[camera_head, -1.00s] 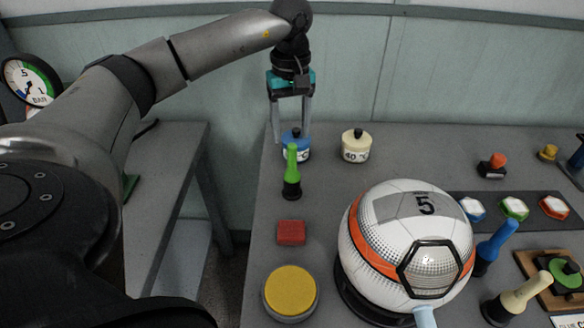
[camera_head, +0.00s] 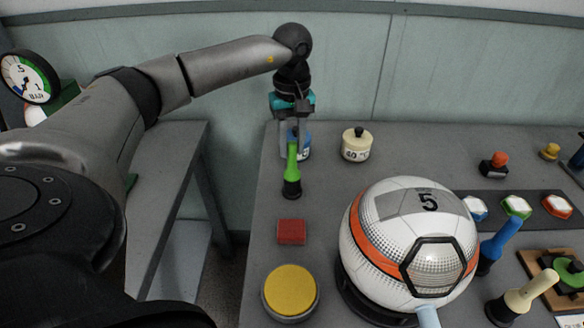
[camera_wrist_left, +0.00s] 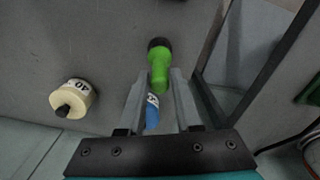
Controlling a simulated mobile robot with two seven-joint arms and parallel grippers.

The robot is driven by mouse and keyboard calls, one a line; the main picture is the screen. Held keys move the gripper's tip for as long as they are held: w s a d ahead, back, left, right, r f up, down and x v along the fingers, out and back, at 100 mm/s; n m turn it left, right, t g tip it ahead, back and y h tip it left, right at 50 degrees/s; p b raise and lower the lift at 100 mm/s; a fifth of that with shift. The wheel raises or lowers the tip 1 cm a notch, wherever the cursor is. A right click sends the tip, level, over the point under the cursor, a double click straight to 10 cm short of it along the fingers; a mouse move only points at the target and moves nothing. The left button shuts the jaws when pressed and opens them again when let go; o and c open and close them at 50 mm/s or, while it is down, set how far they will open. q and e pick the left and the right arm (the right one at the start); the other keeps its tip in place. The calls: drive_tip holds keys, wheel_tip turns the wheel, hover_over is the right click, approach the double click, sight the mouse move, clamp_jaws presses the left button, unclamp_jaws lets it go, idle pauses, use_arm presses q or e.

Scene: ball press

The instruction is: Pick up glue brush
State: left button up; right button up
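A brush with a green handle (camera_head: 292,160) and a black base stands upright on the grey bench near its left edge. It also shows in the left wrist view (camera_wrist_left: 159,67). My left gripper (camera_head: 290,142) is at the top of this handle, on its far side. In the left wrist view its two fingers (camera_wrist_left: 161,74) are apart, with the green handle top between their tips and a gap visible. Two other brush-like tools, one blue-handled (camera_head: 500,240) and one cream-handled (camera_head: 527,292), stand at right. My right gripper is not in view.
A blue pot (camera_head: 306,146) is partly hidden behind my left gripper. A cream pot (camera_head: 356,147) stands to its right. A red block (camera_head: 291,232), a yellow button (camera_head: 291,291) and a large ball (camera_head: 388,220) on a black stand are nearer. A wall closes the back.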

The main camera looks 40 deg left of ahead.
use_arm(q)
clamp_jaws()
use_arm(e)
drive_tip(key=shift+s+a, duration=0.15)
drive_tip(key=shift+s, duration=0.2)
use_arm(q)
drive_tip(key=shift+r, duration=0.15)
